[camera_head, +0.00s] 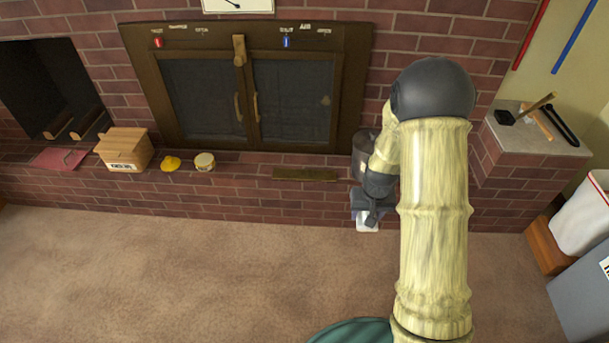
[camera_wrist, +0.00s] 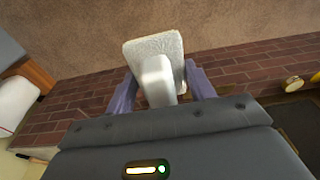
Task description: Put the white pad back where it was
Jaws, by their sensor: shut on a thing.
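The white pad (camera_wrist: 153,49) is between the two fingers of my gripper (camera_wrist: 160,88) in the wrist view. It looks like a flat, textured white block with a smooth white raised part (camera_wrist: 157,78) facing the palm. My gripper is shut on it. In the head view, my gripper (camera_head: 368,212) hangs in front of the brick hearth's front face, and a small part of the white pad (camera_head: 367,222) shows below it. The pad appears held off the carpet. My arm hides part of the hearth behind it.
A brick hearth ledge (camera_head: 235,185) runs below the fireplace doors (camera_head: 250,95). On it are a cardboard box (camera_head: 124,149), a yellow lump (camera_head: 170,163), a small round tin (camera_head: 204,162) and a dark bucket (camera_head: 362,150). The carpet (camera_head: 170,265) is clear.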

